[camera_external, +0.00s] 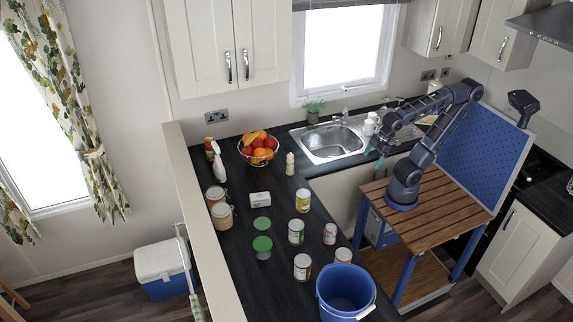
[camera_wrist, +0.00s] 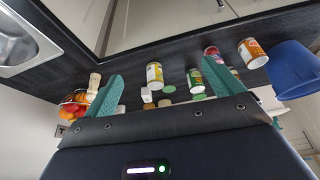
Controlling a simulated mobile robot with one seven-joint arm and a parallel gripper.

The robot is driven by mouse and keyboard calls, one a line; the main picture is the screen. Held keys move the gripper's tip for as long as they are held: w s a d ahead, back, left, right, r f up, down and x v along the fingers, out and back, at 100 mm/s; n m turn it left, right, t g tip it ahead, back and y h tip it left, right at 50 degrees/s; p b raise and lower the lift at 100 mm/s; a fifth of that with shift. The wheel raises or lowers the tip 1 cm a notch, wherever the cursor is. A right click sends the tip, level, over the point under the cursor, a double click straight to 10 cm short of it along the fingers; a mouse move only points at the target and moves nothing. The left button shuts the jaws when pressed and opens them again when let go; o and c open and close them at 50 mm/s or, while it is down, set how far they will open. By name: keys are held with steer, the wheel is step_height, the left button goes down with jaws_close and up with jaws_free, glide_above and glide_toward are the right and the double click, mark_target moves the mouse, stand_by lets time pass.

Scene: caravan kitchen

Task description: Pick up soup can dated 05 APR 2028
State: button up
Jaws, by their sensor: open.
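Several cans stand upright on the dark counter: a yellow-labelled can (camera_external: 303,201), a green-and-white can (camera_external: 296,232), a small pinkish-red can (camera_external: 330,234), a white-and-red can (camera_external: 302,268) and a can at the right by the bucket (camera_external: 343,257). In the wrist view I see a yellow can (camera_wrist: 154,75), a green can (camera_wrist: 195,81), a red can (camera_wrist: 211,53) and an orange-white can (camera_wrist: 252,53). No date is readable, so I cannot tell which is dated 05 APR 2028. My gripper (camera_external: 373,158), with teal fingers, is open and empty, away from the cans, near the sink side.
A blue bucket (camera_external: 346,288) stands at the near counter end. The sink (camera_external: 331,142) is behind.

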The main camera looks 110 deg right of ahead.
steer(key=w+d+f+m+h, duration=0.1)
steer(key=w+d+f+m, duration=0.1)
steer(key=w, duration=0.6)
steer(key=w+d+f+m+h, duration=0.1)
steer(key=w+d+f+m, duration=0.1)
steer(key=w, duration=0.7)
steer(key=m+g, duration=0.1)
steer(key=m, duration=0.3)
glide_toward(304, 194)
steer(key=f, duration=0.2)
steer(key=shift+w+a+f+h, duration=0.15)
steer(key=shift+w+f+h, duration=0.2)
steer(key=shift+w, duration=0.15)
steer(key=x, duration=0.5)
steer(key=shift+f, duration=0.1)
steer(key=shift+s+d+x, duration=0.1)
steer(key=shift+d+x, duration=0.05)
steer(key=shift+x, duration=1.2)
steer(key=shift+s+d+x, duration=0.15)
steer(key=shift+x, duration=1.2)
steer(key=shift+c, duration=0.4)
steer(key=c, duration=1.3)
